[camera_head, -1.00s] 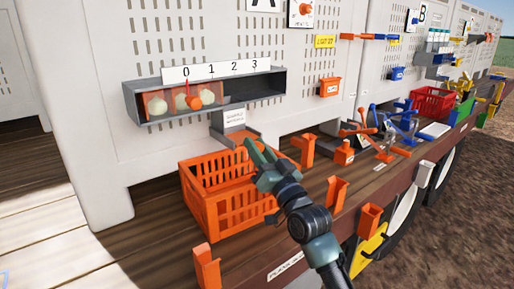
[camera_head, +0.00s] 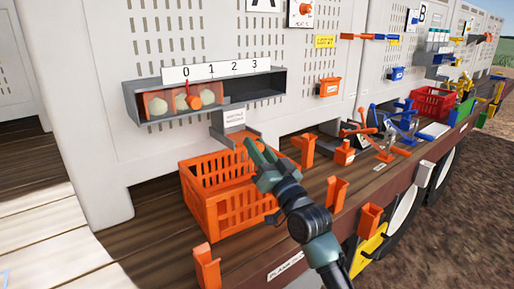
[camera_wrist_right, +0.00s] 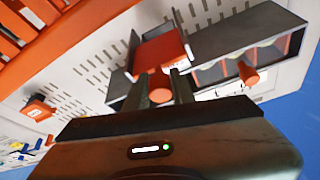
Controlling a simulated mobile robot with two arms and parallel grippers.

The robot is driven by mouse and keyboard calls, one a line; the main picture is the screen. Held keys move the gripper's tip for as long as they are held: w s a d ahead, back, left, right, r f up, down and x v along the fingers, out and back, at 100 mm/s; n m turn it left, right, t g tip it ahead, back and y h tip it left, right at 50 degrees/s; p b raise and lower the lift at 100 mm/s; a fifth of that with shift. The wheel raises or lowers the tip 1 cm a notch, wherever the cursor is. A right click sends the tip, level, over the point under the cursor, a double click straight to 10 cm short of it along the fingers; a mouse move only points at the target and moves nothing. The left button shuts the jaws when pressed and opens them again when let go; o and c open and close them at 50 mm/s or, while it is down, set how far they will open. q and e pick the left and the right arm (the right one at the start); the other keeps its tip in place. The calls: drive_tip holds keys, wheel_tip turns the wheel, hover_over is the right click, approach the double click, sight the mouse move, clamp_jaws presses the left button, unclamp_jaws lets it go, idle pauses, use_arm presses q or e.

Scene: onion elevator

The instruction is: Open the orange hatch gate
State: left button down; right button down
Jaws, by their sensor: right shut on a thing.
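The orange hatch gate (camera_wrist_right: 160,52) shows in the right wrist view as an orange-red plate across the grey chute. Its round orange knob (camera_wrist_right: 160,90) sits between my right fingers. My right gripper (camera_head: 254,150) is shut on this knob, above the orange crate; it also shows in the right wrist view (camera_wrist_right: 166,88). In the head view, the fingers hide much of the knob and gate at the lower end of the grey chute (camera_head: 232,128). My left gripper is not in view.
The orange crate (camera_head: 204,215) stands on the wooden deck below the chute. A grey trough (camera_head: 262,84) marked 0 to 3 holds pale onions (camera_head: 156,105) at left, with an orange slider knob (camera_head: 194,102). Orange holders (camera_head: 336,192) stand at right.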

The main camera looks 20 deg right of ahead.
drive_tip(key=shift+s+d+p, duration=0.15)
drive_tip(key=shift+s+p, duration=0.1)
drive_tip(key=shift+p, duration=0.05)
drive_tip(key=shift+s+d, duration=0.1)
drive_tip(key=shift+s, duration=0.2)
drive_tip(key=c, duration=1.2)
unclamp_jaws()
drive_tip(key=b+v, duration=0.2)
drive_tip(key=v, duration=0.5)
drive_tip(key=shift+s+f, duration=0.2)
drive_tip(key=shift+s, duration=0.1)
